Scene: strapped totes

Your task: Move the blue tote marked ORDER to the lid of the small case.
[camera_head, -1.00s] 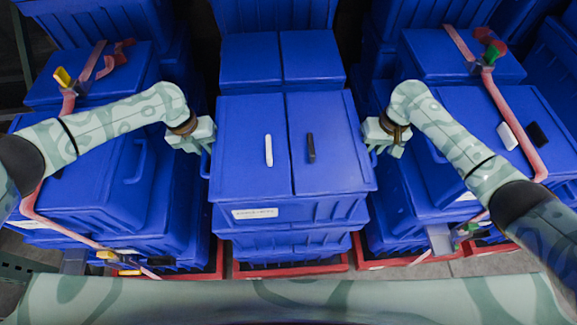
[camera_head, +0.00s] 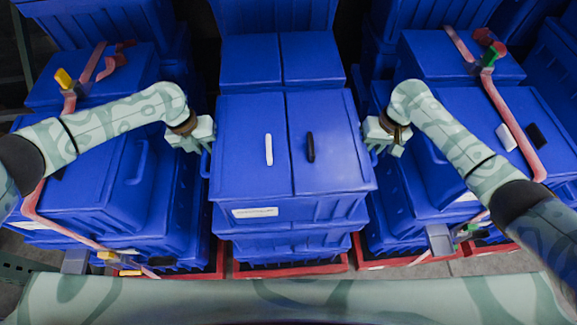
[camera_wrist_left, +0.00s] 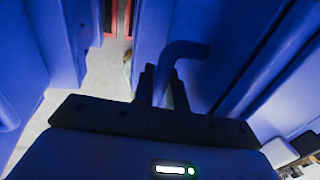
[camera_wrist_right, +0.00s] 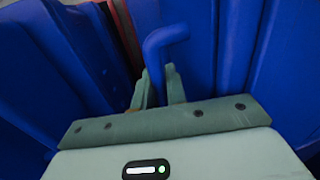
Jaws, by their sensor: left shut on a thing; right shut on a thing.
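A blue tote (camera_head: 245,180) with a two-part lid tops the middle stack. Its front label (camera_head: 255,212) is too small to read, so I cannot tell if it says ORDER. My left gripper (camera_head: 205,146) is shut on the handle on its left side; that handle shows in the left wrist view (camera_wrist_left: 183,50). My right gripper (camera_head: 376,148) is shut on the handle on its right side, seen in the right wrist view (camera_wrist_right: 165,38). A white marker-like piece (camera_head: 269,149) and a black one (camera_head: 310,148) lie on the lid. I cannot make out the small case.
Strapped blue totes stand close on the left (camera_head: 95,180) and right (camera_head: 480,110), with pink straps (camera_head: 515,125). More blue totes (camera_head: 280,60) stand behind. Red bases (camera_head: 290,267) are under the stacks. Gaps beside the middle stack are narrow.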

